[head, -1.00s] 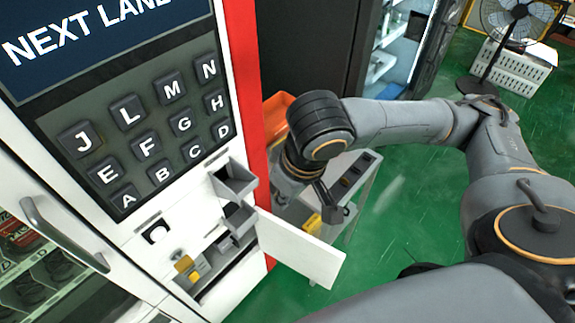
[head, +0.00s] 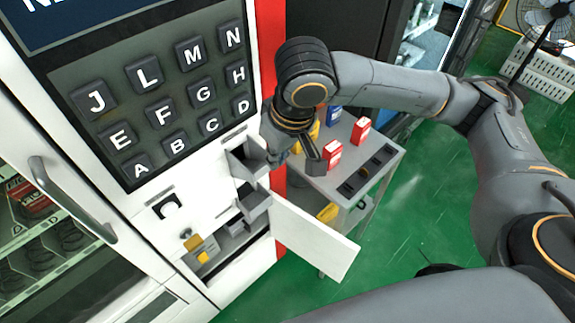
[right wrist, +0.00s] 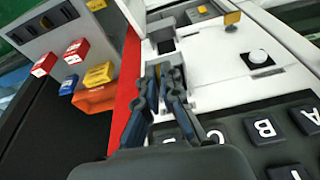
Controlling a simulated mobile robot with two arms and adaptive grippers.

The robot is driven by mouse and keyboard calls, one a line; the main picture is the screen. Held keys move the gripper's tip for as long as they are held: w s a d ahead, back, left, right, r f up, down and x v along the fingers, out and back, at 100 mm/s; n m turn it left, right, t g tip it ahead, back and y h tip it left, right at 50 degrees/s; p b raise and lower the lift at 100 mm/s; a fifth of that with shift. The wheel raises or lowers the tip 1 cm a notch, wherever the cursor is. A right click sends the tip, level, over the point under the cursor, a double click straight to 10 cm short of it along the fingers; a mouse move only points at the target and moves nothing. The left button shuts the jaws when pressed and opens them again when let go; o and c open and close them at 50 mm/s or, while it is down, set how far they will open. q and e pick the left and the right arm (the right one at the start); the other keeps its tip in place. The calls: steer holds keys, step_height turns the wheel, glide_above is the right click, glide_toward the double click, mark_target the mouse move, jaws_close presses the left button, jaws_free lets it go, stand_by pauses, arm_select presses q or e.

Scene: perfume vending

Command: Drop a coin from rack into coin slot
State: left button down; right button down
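My right gripper (head: 290,152) hangs beside the open upper grey tray (head: 246,163) on the white machine front. In the right wrist view its two fingers (right wrist: 164,70) converge, with tips close together beside that tray; I see no coin between them and cannot tell if they are shut. The dark coin rack (head: 365,173) lies on the grey cart, right of the gripper. A yellow-marked fitting (head: 192,242) sits low on the machine, below a round white button in a dark surround (head: 168,208). I cannot make out which opening is the coin slot. My left gripper is not in view.
A white hinged door (head: 318,237) stands open toward the cart (head: 390,160). Red boxes (head: 360,131), a blue box (head: 333,115) and a yellow box stand on the cart. The lettered keypad (head: 165,110) is at the left.

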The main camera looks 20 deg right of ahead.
steer(key=w, duration=0.1)
steer(key=w+a+f+b, duration=0.1)
steer(key=w, duration=0.1)
steer(key=w+f+b, duration=0.1)
steer(key=shift+w+a, duration=0.2)
steer(key=shift+a, duration=0.15)
steer(key=shift+w+a+f, duration=0.25)
steer(key=shift+w+f, duration=0.6)
steer(key=shift+f, duration=0.1)
steer(key=c, duration=1.4)
jaws_free()
steer(key=shift+c, duration=0.2)
